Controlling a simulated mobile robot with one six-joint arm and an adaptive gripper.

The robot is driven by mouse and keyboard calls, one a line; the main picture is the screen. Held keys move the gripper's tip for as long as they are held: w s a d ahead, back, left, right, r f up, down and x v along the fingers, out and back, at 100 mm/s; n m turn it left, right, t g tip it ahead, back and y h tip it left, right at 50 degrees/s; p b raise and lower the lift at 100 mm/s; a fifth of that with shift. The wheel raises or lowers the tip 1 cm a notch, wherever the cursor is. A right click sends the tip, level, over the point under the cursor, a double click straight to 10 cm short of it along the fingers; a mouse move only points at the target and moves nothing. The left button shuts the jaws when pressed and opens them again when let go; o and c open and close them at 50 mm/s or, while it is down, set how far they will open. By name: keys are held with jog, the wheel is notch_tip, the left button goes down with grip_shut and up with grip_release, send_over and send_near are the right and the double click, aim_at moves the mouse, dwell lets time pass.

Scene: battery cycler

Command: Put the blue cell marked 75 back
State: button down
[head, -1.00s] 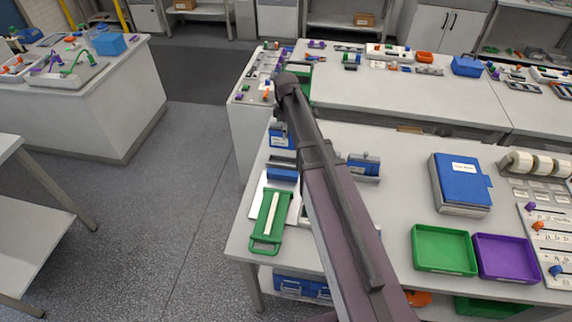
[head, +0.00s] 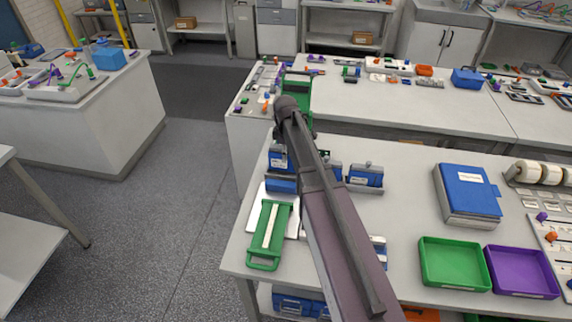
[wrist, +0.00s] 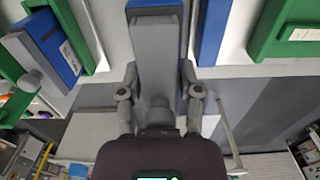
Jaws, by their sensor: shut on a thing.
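In the wrist view my gripper (wrist: 158,85) is shut on a grey block with a blue end (wrist: 153,45), which fits a blue cell. No number can be read on it. The wrist view also shows a labelled blue block (wrist: 52,42) at the left, apart from the held block.
A green frame (head: 264,262) lies at the table's left edge. A blue binder (head: 467,192), a green tray (head: 453,284) and a purple tray (head: 522,290) sit at the right.

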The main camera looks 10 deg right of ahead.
jog(key=shift+f, duration=0.15)
dwell(0.3)
jog(key=shift+f+b, duration=1.85)
jog(key=shift+b, duration=0.05)
jog(key=shift+f, duration=0.15)
jog(key=shift+c, duration=1.4)
grip_release()
jog(key=shift+r, duration=0.25)
notch_tip(320, 180, up, 12)
jog(key=p, duration=1.2)
jog(key=shift+s, duration=0.15)
